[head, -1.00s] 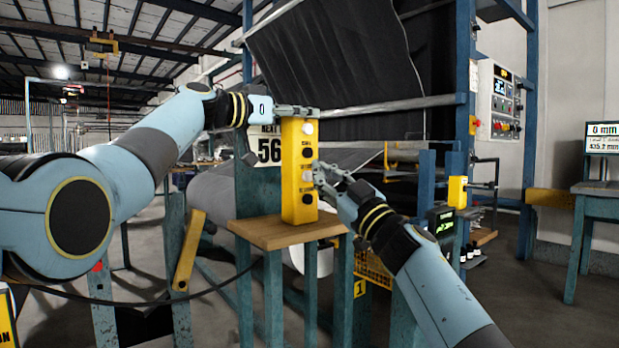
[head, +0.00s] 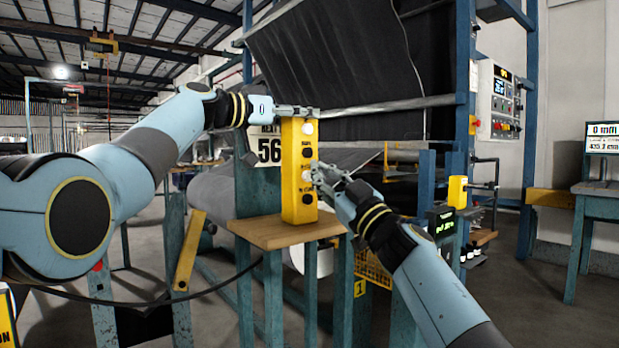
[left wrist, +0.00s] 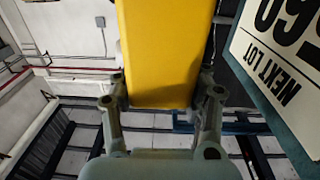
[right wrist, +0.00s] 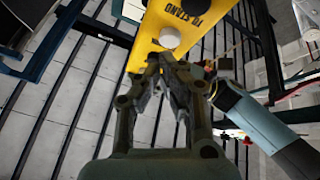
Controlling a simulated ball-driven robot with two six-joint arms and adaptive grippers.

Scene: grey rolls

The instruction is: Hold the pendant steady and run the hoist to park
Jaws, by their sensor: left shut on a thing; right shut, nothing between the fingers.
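The yellow pendant (head: 292,190) stands upright on a small wooden shelf, with white and black buttons down its face. My left gripper (head: 300,112) is shut on the pendant's top end; the left wrist view shows its fingers (left wrist: 163,98) on either side of the yellow body (left wrist: 165,45). My right gripper (head: 318,173) is shut and empty, with its tips at the lower buttons. In the right wrist view, the closed tips (right wrist: 165,66) are close to a white button (right wrist: 170,38) beside the lettering "TO STAND". I cannot tell whether they touch the pendant. Part of its lower face is hidden.
The wooden shelf (head: 275,233) rests on teal posts. A dark fabric sheet (head: 340,70) hangs behind. A yellow fitting (head: 101,46) hangs under the roof. Open floor (head: 525,290) is at the right.

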